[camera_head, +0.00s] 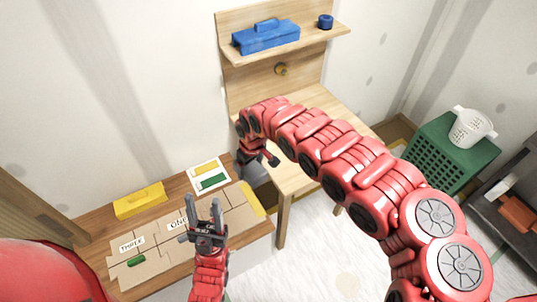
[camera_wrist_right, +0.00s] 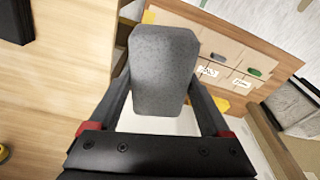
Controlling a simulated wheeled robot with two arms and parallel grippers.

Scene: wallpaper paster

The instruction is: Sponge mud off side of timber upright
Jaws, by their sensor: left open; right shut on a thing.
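My right gripper (camera_wrist_right: 165,105) is shut on a grey sponge-like block (camera_wrist_right: 165,65), which stands out between its two fingers. In the head view my right gripper (camera_head: 262,160) hangs at the left side of a pale timber bench (camera_head: 300,180) with an upright back panel (camera_head: 300,75). Pale timber (camera_wrist_right: 75,80) also lies left of the block in the right wrist view; I cannot tell whether they touch. No mud is clearly visible on the timber. My left gripper (camera_head: 206,222) is open and empty above a low wooden table (camera_head: 225,248).
The low table carries cardboard pieces (camera_head: 155,268) with labels, a yellow box (camera_head: 140,199) and a picture card (camera_head: 210,176). A blue toolbox (camera_head: 266,36) and blue cup (camera_head: 325,21) stand on the shelf. A green crate (camera_head: 440,150) with a white basket (camera_head: 470,127) stands at right.

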